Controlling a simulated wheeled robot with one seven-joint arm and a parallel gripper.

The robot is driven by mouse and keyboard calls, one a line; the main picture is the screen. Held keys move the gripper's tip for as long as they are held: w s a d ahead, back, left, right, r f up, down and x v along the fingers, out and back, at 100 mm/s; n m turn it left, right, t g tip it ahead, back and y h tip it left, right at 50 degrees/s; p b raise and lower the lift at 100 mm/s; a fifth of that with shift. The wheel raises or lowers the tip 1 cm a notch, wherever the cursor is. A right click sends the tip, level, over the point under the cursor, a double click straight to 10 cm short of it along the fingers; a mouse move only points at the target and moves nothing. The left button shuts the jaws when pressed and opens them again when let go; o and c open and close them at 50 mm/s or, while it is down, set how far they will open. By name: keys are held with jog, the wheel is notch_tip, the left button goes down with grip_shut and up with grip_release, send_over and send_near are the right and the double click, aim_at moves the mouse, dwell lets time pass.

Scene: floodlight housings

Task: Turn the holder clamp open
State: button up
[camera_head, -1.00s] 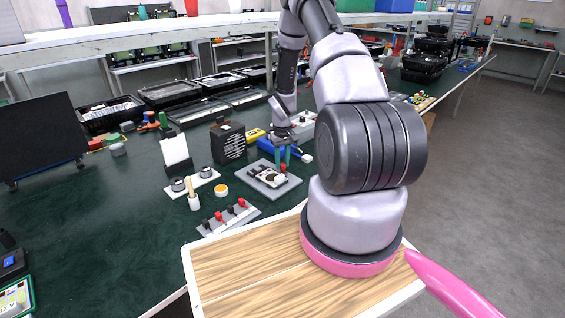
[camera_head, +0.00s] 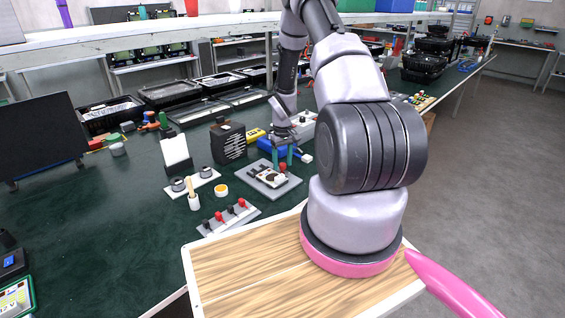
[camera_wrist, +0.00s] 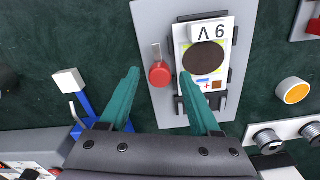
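The holder (camera_wrist: 225,105) is a grey plate with black brackets around a white board (camera_wrist: 215,32) marked "6 V", which has a dark round disc (camera_wrist: 203,58). Its clamp (camera_wrist: 159,73) is a small lever with a red knob, to the left of the board in the wrist view. In the head view the holder (camera_head: 262,188) lies on the green bench. My gripper (camera_wrist: 161,82) is open, its teal fingers on either side of the red knob, apart from it. In the head view my gripper (camera_head: 283,160) hangs over the holder; its exact height is unclear.
A blue tool (camera_wrist: 88,108) with a white block lies left of the holder in the wrist view. A yellow-orange round cup (camera_wrist: 293,90) and a plate with metal cylinders (camera_wrist: 266,137) are at right.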

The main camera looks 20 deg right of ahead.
notch_tip(320, 180, up, 11)
dwell(0.7)
jog(key=shift+f, duration=0.1)
notch_tip(320, 180, up, 14)
jog(key=f+m+t, duration=0.1)
send_over(282, 164)
jog(key=s+a, duration=0.1)
jog(key=a, duration=0.2)
jog(key=s+a+r+m+t, duration=0.1)
jog(key=s+a+r, duration=0.15)
jog(key=r, duration=0.35)
jog(key=s+a+r+t, duration=0.1)
jog(key=s+r, duration=0.2)
jog(key=r, duration=0.3)
jog(key=s+a+r+m+t+y, duration=0.1)
jog(key=s+a+r+t, duration=0.1)
jog(key=s+a+r, duration=0.2)
jog(key=s+a+r+m+t+y, duration=0.1)
jog(key=s+a+r, duration=0.3)
jog(key=s+r, duration=0.6)
jog(key=s+m+t, duration=0.1)
jog(key=s, duration=0.6)
jog(key=shift+a, duration=0.35)
